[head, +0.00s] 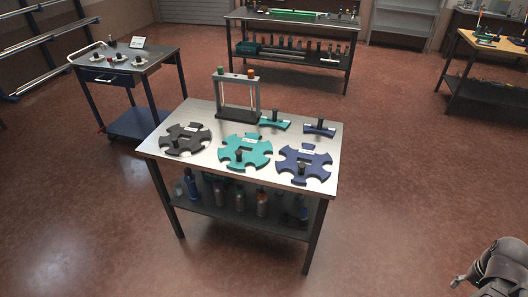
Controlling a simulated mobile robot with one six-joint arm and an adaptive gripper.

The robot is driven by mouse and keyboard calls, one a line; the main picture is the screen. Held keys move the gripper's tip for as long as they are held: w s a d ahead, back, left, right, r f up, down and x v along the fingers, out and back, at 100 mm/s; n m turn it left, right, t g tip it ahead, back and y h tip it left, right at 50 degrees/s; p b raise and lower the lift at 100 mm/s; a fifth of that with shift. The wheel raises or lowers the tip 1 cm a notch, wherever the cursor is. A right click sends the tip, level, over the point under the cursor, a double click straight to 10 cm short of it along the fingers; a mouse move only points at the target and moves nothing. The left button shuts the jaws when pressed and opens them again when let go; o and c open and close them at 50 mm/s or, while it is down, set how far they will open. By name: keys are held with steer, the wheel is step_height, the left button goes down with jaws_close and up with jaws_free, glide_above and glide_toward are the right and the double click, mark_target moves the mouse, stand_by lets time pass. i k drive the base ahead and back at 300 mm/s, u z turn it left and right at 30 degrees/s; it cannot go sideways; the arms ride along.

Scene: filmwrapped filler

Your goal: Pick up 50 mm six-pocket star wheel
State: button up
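Three flat star wheels lie side by side on the steel-topped table: a black one (196,131) at left, a teal one (260,158) in the middle and a navy blue one (319,173) at right. Each has rounded pockets around its rim, a cut-out and a dark upright knob near its front edge. Small white labels on them are too small to read, so I cannot tell which is the 50 mm wheel. My gripper (459,281) is partly in view at the lower right, well away from the table; its opening cannot be made out.
Behind the wheels on the steel table (190,107) stand a grey frame (257,96) with green and orange knobs, a teal part (274,123) and a navy part (320,128). Bottles fill the lower shelf. A cart (150,62) stands back left. Floor at right is clear.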

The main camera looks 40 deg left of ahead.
mark_target(239, 160)
steer(key=z, duration=1.3)
steer(key=k, duration=1.7)
steer(key=u, duration=3.25)
steer(key=i, duration=0.1)
steer(key=z, duration=1.9)
